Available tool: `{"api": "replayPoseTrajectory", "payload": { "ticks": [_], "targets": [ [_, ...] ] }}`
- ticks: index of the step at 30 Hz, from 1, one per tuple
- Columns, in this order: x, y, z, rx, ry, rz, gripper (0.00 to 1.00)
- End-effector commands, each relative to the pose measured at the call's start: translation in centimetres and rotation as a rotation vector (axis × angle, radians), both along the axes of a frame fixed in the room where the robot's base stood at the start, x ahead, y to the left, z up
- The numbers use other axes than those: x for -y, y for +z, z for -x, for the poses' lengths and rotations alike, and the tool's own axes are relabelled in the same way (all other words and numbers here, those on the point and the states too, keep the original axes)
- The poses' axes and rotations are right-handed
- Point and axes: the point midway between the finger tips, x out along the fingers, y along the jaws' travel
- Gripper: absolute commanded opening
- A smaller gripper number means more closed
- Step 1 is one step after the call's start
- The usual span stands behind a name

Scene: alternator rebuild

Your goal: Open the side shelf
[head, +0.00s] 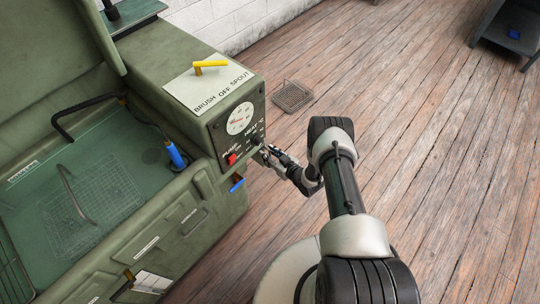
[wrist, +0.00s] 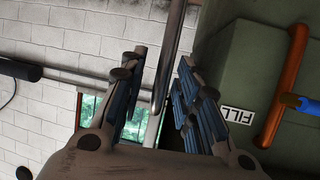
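A green parts washer (head: 185,225) stands at the left in the head view. I cannot clearly make out a side shelf; a small blue piece (head: 237,185) sticks out low at its right end, beside my gripper. My gripper (head: 266,155) is close to the right end of the control box, below the heat knob. In the wrist view my gripper (wrist: 158,105) has its two blue-padded fingers apart. A grey metal bar (wrist: 168,60) runs between them in the picture; whether it touches either finger I cannot tell. The washer's green side (wrist: 235,60) fills the right.
The control box carries a red switch (head: 231,159), a dial (head: 240,118) and a yellow lever (head: 210,66). An orange pipe (wrist: 285,85) is at the right in the wrist view.

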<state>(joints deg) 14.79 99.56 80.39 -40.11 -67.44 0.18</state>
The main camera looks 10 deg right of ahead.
Motion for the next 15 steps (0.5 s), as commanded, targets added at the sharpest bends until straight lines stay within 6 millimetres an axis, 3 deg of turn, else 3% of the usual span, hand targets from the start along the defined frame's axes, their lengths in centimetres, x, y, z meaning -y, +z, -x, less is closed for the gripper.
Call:
{"api": "replayPoseTrajectory", "payload": {
  "ticks": [4,15],
  "targets": [
    [0.00,0.02,0.02,0.000,0.000,0.000,0.28],
    [0.02,0.02,0.03,0.000,0.000,0.000,0.04]
  ]
}}
